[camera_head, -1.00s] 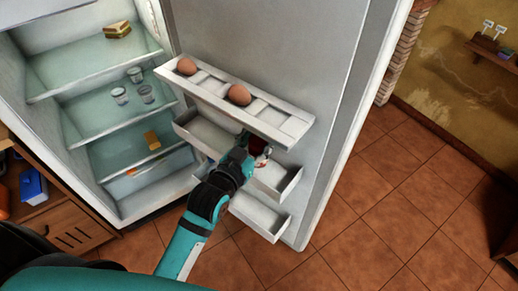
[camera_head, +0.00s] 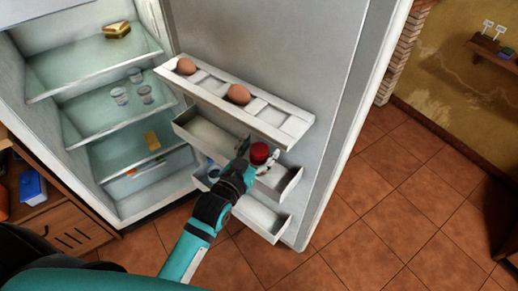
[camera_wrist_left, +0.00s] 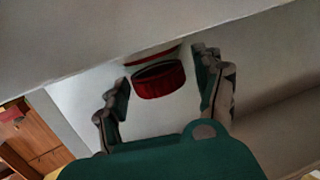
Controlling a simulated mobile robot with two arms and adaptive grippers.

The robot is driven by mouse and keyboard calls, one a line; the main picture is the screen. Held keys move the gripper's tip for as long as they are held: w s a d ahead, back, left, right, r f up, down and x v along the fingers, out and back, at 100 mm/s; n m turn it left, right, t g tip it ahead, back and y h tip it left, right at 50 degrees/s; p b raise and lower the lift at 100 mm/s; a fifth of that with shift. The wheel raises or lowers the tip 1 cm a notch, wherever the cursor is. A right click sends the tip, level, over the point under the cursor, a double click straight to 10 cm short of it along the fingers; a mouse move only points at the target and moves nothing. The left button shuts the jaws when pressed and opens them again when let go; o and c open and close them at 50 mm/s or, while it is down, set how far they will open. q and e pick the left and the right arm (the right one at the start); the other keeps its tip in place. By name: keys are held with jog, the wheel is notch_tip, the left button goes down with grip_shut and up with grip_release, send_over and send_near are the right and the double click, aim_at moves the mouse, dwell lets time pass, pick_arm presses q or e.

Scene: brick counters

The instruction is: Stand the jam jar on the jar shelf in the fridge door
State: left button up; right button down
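The jam jar (camera_head: 260,152) shows mainly as a red lid by the middle door shelf (camera_head: 203,134), just below the egg rack. In the left wrist view the jar (camera_wrist_left: 160,80) shows its red lid with a paler band behind it. My left gripper (camera_head: 262,164) is at the jar. In the wrist view its fingers (camera_wrist_left: 163,82) are on both sides of the jar, with a visible gap at least on the right, so it looks open. The jar's base and its contact with the shelf are hidden. My right gripper is not in view.
The egg rack (camera_head: 270,120) with two eggs (camera_head: 238,94) overhangs close above the jar. A lower door shelf (camera_head: 259,216) is below. The fridge interior at left holds glasses (camera_head: 120,95) and a sandwich (camera_head: 117,30). The floor at right is clear.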

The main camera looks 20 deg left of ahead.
pick_arm(q)
jog(key=shift+r, duration=0.1)
jog(key=v, duration=1.2)
jog(key=s+f+g, duration=0.3)
jog(key=f, duration=0.9)
jog(key=s+a+f+g+y, duration=0.1)
jog(key=s+f+g, duration=0.15)
jog(key=f, duration=1.05)
jog(key=s+f+g, duration=0.3)
jog(key=s+f, duration=0.1)
jog(key=f, duration=0.8)
jog(key=s+a+f+g+y, duration=0.1)
jog(key=s+a+f+g, duration=0.1)
jog(key=s+f, duration=0.6)
jog(key=s+a+f+g, duration=0.3)
jog(key=s+f, duration=0.5)
jog(key=s, duration=0.6)
jog(key=shift+a+f+g+y, duration=0.2)
jog(key=shift+f+g+y, duration=0.15)
jog(key=shift+g, duration=0.4)
jog(key=shift+r, duration=0.15)
